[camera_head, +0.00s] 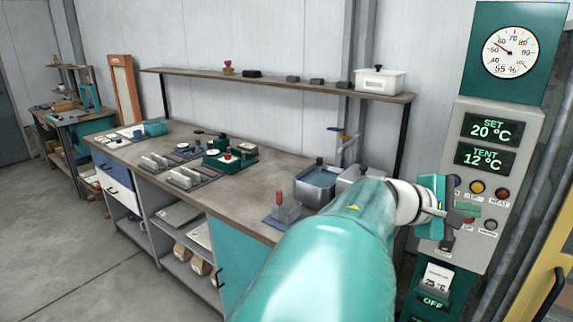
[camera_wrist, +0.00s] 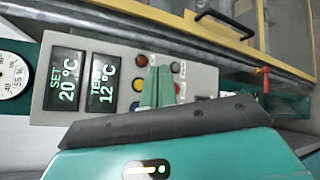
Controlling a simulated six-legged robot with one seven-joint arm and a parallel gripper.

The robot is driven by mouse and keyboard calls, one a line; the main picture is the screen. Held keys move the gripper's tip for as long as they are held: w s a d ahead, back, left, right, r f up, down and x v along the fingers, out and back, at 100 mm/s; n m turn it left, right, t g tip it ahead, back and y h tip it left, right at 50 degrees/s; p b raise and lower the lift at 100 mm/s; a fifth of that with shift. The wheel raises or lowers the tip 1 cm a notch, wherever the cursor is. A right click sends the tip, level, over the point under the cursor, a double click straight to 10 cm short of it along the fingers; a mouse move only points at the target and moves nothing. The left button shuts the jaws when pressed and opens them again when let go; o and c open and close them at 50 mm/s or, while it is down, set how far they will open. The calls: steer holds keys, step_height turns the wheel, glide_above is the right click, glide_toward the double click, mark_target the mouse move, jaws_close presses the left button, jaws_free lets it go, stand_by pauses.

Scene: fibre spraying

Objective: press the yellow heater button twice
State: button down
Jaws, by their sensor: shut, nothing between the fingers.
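The yellow heater button (camera_head: 477,187) is the middle one of the upper button row on the grey control panel (camera_head: 515,140), between a blue button and a red one marked HEAT. It also shows in the wrist view (camera_wrist: 138,85), just left of my fingers. My gripper (camera_head: 468,210) is shut and empty, in front of the panel and just below the yellow button in the head view. In the wrist view my green fingers (camera_wrist: 158,86) point at the panel and cover part of the lower buttons. I cannot tell whether the fingertips touch the panel.
Panel displays (camera_head: 490,128) read SET 20 °C and TENT 12 °C; a lower display (camera_head: 432,302) reads OFF. A round gauge (camera_head: 510,52) is above. A workbench (camera_head: 240,205) with trays and a water basin stands left. A yellow-framed door (camera_head: 550,275) is right.

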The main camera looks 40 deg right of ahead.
steer(key=shift+w+d, duration=0.3)
steer(key=shift+d, duration=0.85)
steer(key=shift+w+d, duration=0.25)
steer(key=shift+d, duration=0.95)
steer(key=shift+w+d, duration=0.3)
steer(key=shift+d, duration=0.85)
steer(key=shift+w+d, duration=0.1)
steer(key=shift+d, duration=0.3)
steer(key=shift+w+d, duration=0.1)
steer(key=shift+d, duration=0.3)
steer(key=shift+a, duration=0.8)
steer(key=shift+s+a, duration=0.15)
steer(key=shift+s, duration=0.05)
steer(key=shift+s+a, duration=0.25)
steer(key=shift+a, duration=0.9)
steer(key=shift+s+a, duration=0.25)
steer(key=shift+a, duration=0.9)
